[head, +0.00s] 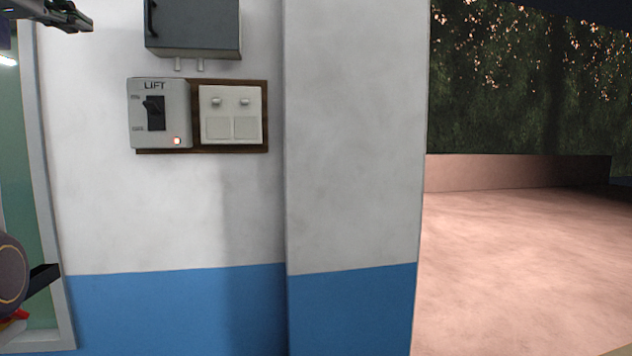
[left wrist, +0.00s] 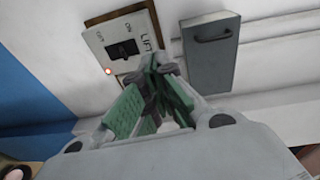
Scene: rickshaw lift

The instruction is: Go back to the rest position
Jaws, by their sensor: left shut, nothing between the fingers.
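My left gripper (head: 78,20) is at the top left of the head view, apart from the wall. In the left wrist view its green-padded fingers (left wrist: 158,68) are closed together with nothing between them. The grey LIFT switch box (head: 158,88) is on the white wall, below and right of this gripper in the head view. Its black lever shows, and a small red-orange light glows at its lower right corner. The box also shows beyond the fingers in the left wrist view (left wrist: 100,38), partly hidden by them. My right gripper is in neither view.
A pale double switch panel (head: 231,128) sits beside the LIFT box, with a dark grey wall cabinet (head: 193,28) above. A wall pillar (head: 352,150) stands right of them. Open pinkish ground (head: 530,250) lies beyond it. A dark round object (head: 12,275) shows at the left edge.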

